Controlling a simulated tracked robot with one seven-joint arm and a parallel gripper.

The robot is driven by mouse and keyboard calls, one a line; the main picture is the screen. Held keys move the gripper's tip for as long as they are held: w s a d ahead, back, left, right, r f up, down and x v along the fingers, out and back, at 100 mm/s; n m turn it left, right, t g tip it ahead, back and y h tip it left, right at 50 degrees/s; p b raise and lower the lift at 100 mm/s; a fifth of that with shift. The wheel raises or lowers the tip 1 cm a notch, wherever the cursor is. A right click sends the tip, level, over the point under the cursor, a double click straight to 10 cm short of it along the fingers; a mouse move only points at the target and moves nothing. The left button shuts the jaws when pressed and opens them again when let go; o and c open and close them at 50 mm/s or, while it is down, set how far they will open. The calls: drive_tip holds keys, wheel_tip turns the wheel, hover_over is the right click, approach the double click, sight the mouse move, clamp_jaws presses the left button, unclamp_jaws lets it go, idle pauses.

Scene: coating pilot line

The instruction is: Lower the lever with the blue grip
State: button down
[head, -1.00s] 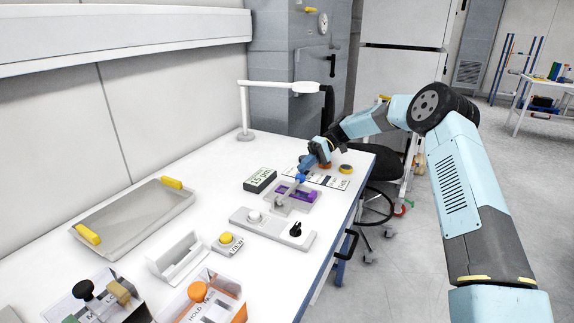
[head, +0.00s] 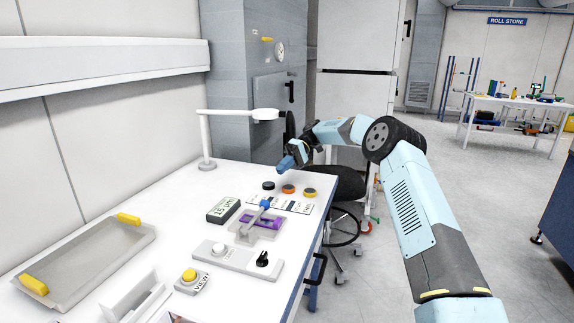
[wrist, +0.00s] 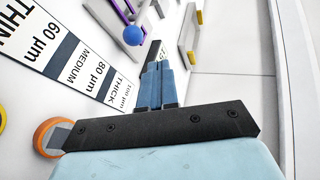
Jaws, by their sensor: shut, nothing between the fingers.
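In the wrist view the blue grip (wrist: 133,36) shows just beyond and left of the fingertips, with a gap between. My gripper (head: 286,163) is shut and empty. It is above the back right of the bench, up and to the right of the grip in the head view. Its blue fingers (wrist: 158,72) are together in the wrist view.
A thickness card (head: 290,205) with black, orange and yellow discs lies behind the stand. A display block (head: 223,210) stands left of it. A panel with a white button and black knob (head: 237,258) lies in front. A lamp (head: 206,140) stands at the back left.

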drive_tip(key=shift+v, duration=1)
drive_tip(key=s+r+m+t+h, duration=0.2)
drive_tip(key=s+r+t+h, duration=0.15)
drive_tip(key=s+r, duration=0.65)
drive_tip(key=s+d+r+m+t+h, duration=0.2)
drive_tip(key=s+d+r+t, duration=0.3)
drive_tip(key=s+d+r, duration=0.5)
drive_tip(key=s+d+f+m+t+h, duration=0.1)
drive_tip(key=s+d, duration=0.4)
drive_tip(key=s, duration=0.5)
drive_tip(key=s+d+f+m+t+h, duration=0.1)
drive_tip(key=s+d, duration=0.4)
drive_tip(key=s, duration=0.5)
drive_tip(key=s+d+f+m+t+h, duration=0.1)
drive_tip(key=s+d+f+m+t, duration=0.2)
drive_tip(key=s, duration=0.7)
drive_tip(key=d+t, duration=0.2)
drive_tip(key=shift+s+d+f, duration=0.35)
drive_tip(key=shift+s+f, duration=0.05)
